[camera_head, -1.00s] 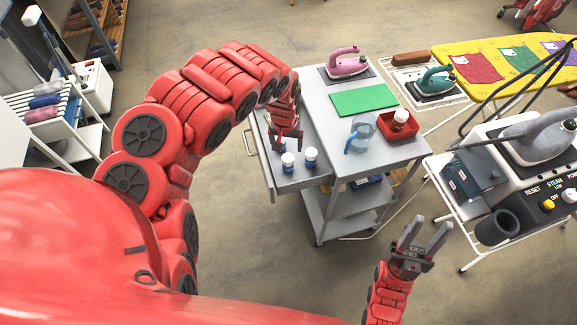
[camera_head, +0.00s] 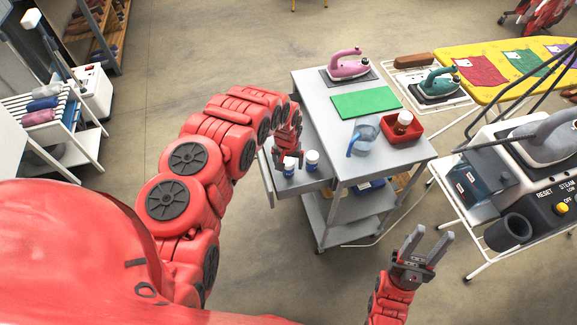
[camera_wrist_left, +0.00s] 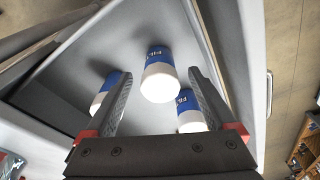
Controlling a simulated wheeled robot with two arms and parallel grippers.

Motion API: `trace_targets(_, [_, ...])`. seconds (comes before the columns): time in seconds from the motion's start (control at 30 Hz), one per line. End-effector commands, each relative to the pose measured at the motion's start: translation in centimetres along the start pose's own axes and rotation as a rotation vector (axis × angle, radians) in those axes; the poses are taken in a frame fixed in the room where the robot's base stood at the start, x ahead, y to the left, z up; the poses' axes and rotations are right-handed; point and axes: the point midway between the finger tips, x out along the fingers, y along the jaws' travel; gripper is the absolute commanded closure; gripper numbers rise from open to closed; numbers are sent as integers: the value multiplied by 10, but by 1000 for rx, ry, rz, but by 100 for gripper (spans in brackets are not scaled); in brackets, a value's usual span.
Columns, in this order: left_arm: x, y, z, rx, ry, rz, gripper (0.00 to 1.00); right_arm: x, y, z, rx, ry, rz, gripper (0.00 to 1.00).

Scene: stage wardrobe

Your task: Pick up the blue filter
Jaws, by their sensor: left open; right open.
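Three blue-and-white cylindrical filters stand in an open grey drawer of the cart. In the left wrist view, one filter (camera_wrist_left: 158,82) lies between my open left fingers (camera_wrist_left: 160,75), with no clear contact. A second filter (camera_wrist_left: 103,92) is partly behind the left finger, and a third (camera_wrist_left: 191,112) is partly behind the right finger. In the head view, two white-topped filters (camera_head: 289,168) (camera_head: 313,160) show, and my left gripper (camera_head: 288,158) is over the drawer close to them. My right gripper (camera_head: 429,243) is open and empty, in front of the cart's right side.
The cart top (camera_head: 318,107) holds a pink iron (camera_head: 348,65), a green mat (camera_head: 366,101), a clear blue-handled jug (camera_head: 364,138) and a red tray (camera_head: 418,130) with a bottle. A steam station (camera_head: 523,165) stands at the right. The drawer walls (camera_wrist_left: 238,45) surround the filters.

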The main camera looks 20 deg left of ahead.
Motion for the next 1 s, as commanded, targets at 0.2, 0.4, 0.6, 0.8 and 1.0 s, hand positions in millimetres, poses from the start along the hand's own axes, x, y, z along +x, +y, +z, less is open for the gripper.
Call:
trace_targets(0.2, [21, 1, 0, 0, 1, 3, 10, 7, 0, -1, 0, 0, 0, 55])
trace_targets(0.4, [27, 0, -1, 0, 2, 0, 10, 8, 0, -1, 0, 0, 0, 55])
trace_targets(0.6, [28, 0, -1, 0, 2, 0, 10, 7, 0, -1, 0, 0, 0, 55])
trace_targets(0.8, [28, 0, -1, 0, 2, 0, 43, 7, 0, -1, 0, 0, 0, 55])
trace_targets(1.0, [28, 0, -1, 0, 2, 0, 79, 7, 0, -1, 0, 0, 0, 55])
